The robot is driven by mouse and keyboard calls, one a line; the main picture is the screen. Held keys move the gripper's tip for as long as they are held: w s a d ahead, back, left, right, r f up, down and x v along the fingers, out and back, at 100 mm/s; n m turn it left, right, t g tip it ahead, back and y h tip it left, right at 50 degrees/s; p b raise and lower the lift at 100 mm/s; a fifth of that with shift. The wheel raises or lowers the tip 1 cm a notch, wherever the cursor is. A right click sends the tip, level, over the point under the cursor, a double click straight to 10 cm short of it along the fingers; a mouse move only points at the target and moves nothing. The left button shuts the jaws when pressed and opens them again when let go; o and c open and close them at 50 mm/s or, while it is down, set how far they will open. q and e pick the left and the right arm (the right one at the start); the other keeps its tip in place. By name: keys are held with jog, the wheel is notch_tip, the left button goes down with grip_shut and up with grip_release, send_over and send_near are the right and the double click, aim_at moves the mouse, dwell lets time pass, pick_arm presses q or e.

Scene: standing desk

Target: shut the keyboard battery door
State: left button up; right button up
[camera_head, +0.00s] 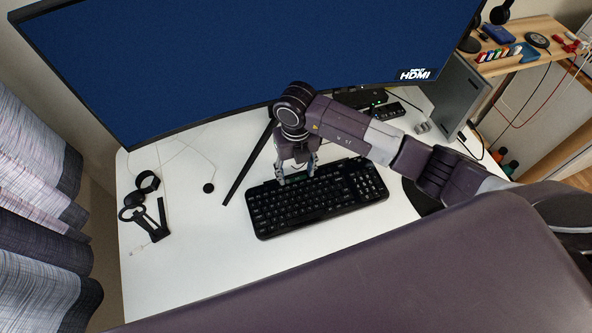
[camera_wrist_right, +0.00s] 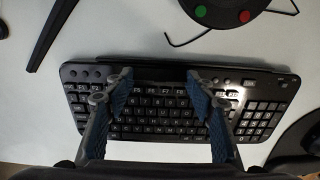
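The black keyboard (camera_head: 318,204) lies keys-up on the white desk below the monitor. My right gripper (camera_head: 297,178) is over the keyboard's back edge, left of its middle. In the right wrist view the keyboard (camera_wrist_right: 160,126) spans the picture, and the two blue-padded fingers of the right gripper (camera_wrist_right: 160,78) are apart with nothing held between them. A dark strip runs along the keyboard's back edge between the fingertips. I cannot tell for sure whether it is the battery door or how far open that is. Whether the fingertips touch the keyboard is unclear. My left gripper is not in view.
A large monitor (camera_head: 240,55) stands behind the keyboard. A dark monitor stand leg (camera_head: 248,165) reaches forward left of the gripper. Headphones or straps (camera_head: 147,212) lie at the desk's left. A dark round pad (camera_head: 420,195) is right of the keyboard. The desk's front left is clear.

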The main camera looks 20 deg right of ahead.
jog(key=c, duration=0.5)
jog(key=shift+o, duration=0.2)
jog(key=shift+s+d+t, duration=0.1)
jog(key=shift+t, duration=0.3)
jog(key=shift+s+t, duration=0.1)
jog(key=shift+t, duration=0.2)
jog(key=o, duration=1.2)
jog(key=shift+c, duration=0.2)
notch_tip(320, 180, up, 12)
jog(key=s, duration=0.1)
jog(key=shift+s, duration=0.25)
